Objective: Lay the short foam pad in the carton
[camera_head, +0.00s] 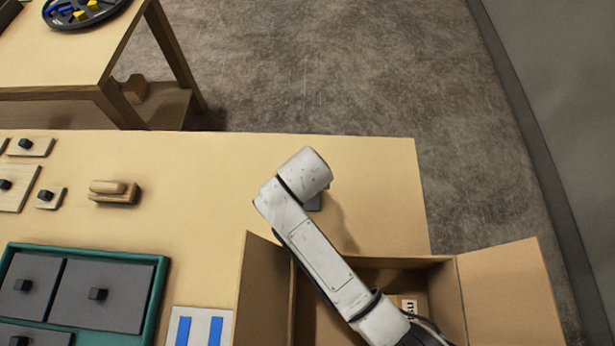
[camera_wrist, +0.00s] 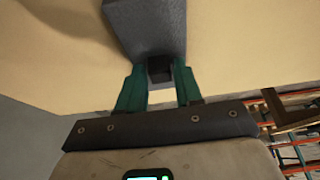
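A grey pad (camera_wrist: 150,25) with a dark knob (camera_wrist: 160,70) is at my gripper in the wrist view; it looks like the short foam pad. In the head view only a small grey corner of it (camera_head: 315,203) shows on the table beside my arm. My gripper (camera_wrist: 160,80) has its two teal fingers on either side of the knob, very close to it; whether they press on it I cannot tell. The open carton (camera_head: 450,300) stands at the table's front right with its flaps spread. My arm crosses over it and hides part of its inside.
A green tray (camera_head: 160,270) with grey knobbed pieces lies at the left. Beside it is a white card with blue strips (camera_head: 200,325). Wooden knobbed pieces (camera_head: 32,147) and a wooden block (camera_head: 115,191) lie behind the tray. The table middle is clear.

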